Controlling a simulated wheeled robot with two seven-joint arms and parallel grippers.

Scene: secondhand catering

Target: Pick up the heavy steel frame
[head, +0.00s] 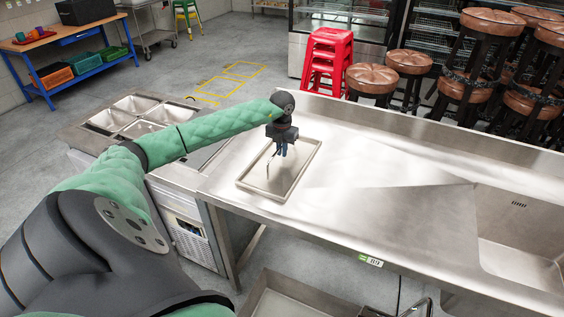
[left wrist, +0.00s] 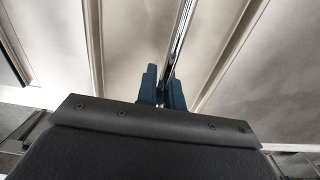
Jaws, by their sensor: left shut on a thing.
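A shallow rectangular steel frame or tray (head: 246,187) with a raised rim lies on the steel counter. My left gripper (head: 281,151) points down over it, inside its outline. In the left wrist view, the blue fingers (left wrist: 162,93) are closed on a thin shiny steel strip (left wrist: 183,30). It also shows as a thin, bent piece (head: 268,167) below the gripper in the head view. I cannot tell whether this strip is part of the frame or separate. The frame's long sides (left wrist: 95,45) run on both sides of the fingers. My right gripper is not in view.
The steel counter (head: 345,175) is clear to the right of the frame, up to a sink (head: 520,260). A unit with several steel pans (head: 136,104) stands at the left. Red stools (head: 328,58) and brown-topped stools (head: 370,78) stand behind the counter.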

